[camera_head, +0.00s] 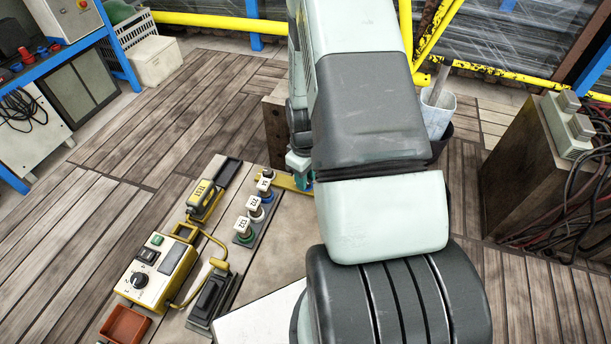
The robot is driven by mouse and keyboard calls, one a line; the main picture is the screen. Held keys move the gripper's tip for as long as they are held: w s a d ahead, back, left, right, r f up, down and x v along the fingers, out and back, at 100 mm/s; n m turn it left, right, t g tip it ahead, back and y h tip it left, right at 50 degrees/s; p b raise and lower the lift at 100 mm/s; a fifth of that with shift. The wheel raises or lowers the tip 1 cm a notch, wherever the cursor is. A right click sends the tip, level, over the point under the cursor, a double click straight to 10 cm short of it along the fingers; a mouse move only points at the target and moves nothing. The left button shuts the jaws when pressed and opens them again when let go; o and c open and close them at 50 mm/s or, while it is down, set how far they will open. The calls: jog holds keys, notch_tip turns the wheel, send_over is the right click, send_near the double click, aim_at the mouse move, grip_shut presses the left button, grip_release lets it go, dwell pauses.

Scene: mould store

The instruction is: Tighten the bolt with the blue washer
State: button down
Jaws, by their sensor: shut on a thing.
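Several bolts with white labelled heads stand in a row on a dark strip on the bench top. The far bolt (264,184) has a blue washer (268,197) at its foot. The middle bolt (255,208) and the near bolt (244,228) stand closer, the near one over a green washer (245,240). A yellow bar-like tool (291,182) reaches from my gripper (303,178) to the far bolt; whether it fits around the head or only lies beside it, I cannot tell. My gripper is shut on this tool, its fingers mostly hidden behind my arm.
A yellow labelled device (203,200), a control box (155,272) with a dial and yellow cable, a black holder (211,298) and a reddish tray (125,325) crowd the bench left of the bolts. A cable-draped crate (537,175) stands right.

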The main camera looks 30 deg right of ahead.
jog(key=m, duration=1.3)
jog(key=shift+r+m, duration=0.1)
jog(key=shift+m, duration=0.3)
jog(key=m, duration=0.6)
jog(key=shift+d, duration=0.1)
jog(key=m, duration=0.7)
jog(key=c, duration=0.8)
grip_release()
jog(key=shift+c, duration=0.2)
